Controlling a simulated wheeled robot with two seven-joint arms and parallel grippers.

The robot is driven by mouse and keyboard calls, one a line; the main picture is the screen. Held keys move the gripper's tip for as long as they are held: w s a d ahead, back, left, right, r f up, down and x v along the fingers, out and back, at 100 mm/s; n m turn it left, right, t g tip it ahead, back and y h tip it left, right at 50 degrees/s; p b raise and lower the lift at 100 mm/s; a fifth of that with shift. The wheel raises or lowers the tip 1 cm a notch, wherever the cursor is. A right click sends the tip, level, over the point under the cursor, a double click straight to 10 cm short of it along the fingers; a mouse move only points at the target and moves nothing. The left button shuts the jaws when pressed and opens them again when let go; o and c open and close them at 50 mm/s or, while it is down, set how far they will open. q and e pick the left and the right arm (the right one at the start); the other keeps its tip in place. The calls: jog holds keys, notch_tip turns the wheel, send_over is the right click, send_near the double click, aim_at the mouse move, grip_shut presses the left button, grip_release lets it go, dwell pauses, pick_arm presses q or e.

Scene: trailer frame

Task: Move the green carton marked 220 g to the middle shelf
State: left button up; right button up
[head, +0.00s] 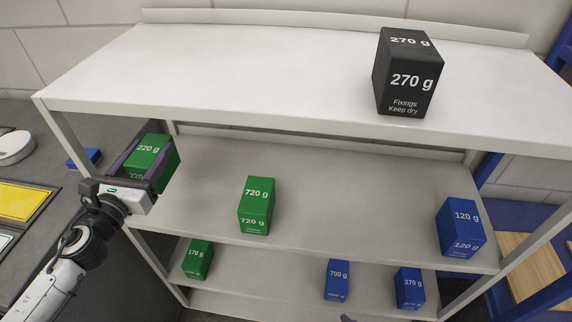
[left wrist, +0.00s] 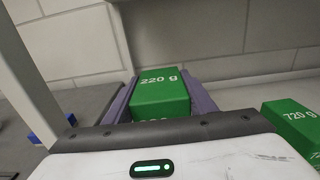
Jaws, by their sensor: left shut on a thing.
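The green carton marked 220 g (head: 149,146) is between the fingers of my left gripper (head: 154,156), at the left end of the shelf unit, level with or a little above the middle shelf (head: 330,193). I cannot tell whether its base touches the shelf. In the left wrist view the carton (left wrist: 163,88) is upright, with the purple-grey fingers of my left gripper (left wrist: 162,98) shut on its two sides. The gripper body hides its lower part.
The middle shelf also holds a green 720 g carton (head: 256,206) and a blue 120 g carton (head: 460,228). A black 270 g carton (head: 408,75) stands on the top shelf (head: 250,65). Green 170 g (head: 198,261) and blue cartons (head: 337,281) stand below. A shelf post (head: 68,130) is near my left arm.

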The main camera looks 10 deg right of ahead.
pick_arm(q)
jog(key=shift+r, duration=0.15)
jog(key=f+b, duration=0.1)
jog(key=f, duration=0.2)
jog(key=f+b, duration=0.1)
jog(key=f, duration=0.1)
jog(key=shift+s+f+b, duration=0.2)
jog(key=shift+s+b, duration=0.05)
jog(key=shift+b, duration=0.05)
jog(key=shift+f+b, duration=0.85)
jog(key=shift+f, duration=1.45)
jog(key=shift+r, duration=0.1)
jog(key=shift+f, duration=0.3)
jog(key=o, duration=1.2)
jog(key=shift+r, duration=0.1)
